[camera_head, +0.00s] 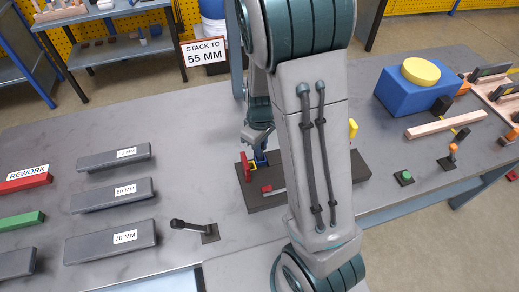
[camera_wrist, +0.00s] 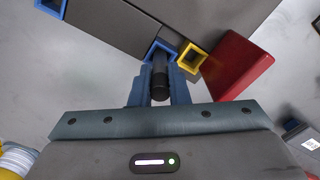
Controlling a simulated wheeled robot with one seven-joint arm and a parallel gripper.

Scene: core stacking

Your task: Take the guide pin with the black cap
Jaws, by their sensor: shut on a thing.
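My gripper (camera_wrist: 160,82) is shut on the guide pin with the black cap (camera_wrist: 159,88), whose dark round end shows between the two blue-grey fingers in the wrist view. A blue square collar (camera_wrist: 150,52) lies just beyond the fingertips. I cannot tell whether the pin is still inside it. A yellow square collar (camera_wrist: 193,58) and a red block (camera_wrist: 238,65) are to its right. In the head view my gripper (camera_head: 258,143) is over the left end of the dark fixture base (camera_head: 252,201). The pin cannot be made out there, and my arm hides the middle of the fixture.
Grey blocks labelled 50, 60 and 70 MM (camera_head: 112,193) lie at left, by red (camera_head: 25,183) and green (camera_head: 22,221) bars. A black lever (camera_head: 190,226) stands in front. At right are a blue box with a yellow disc (camera_head: 413,90) and a green button (camera_head: 405,176).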

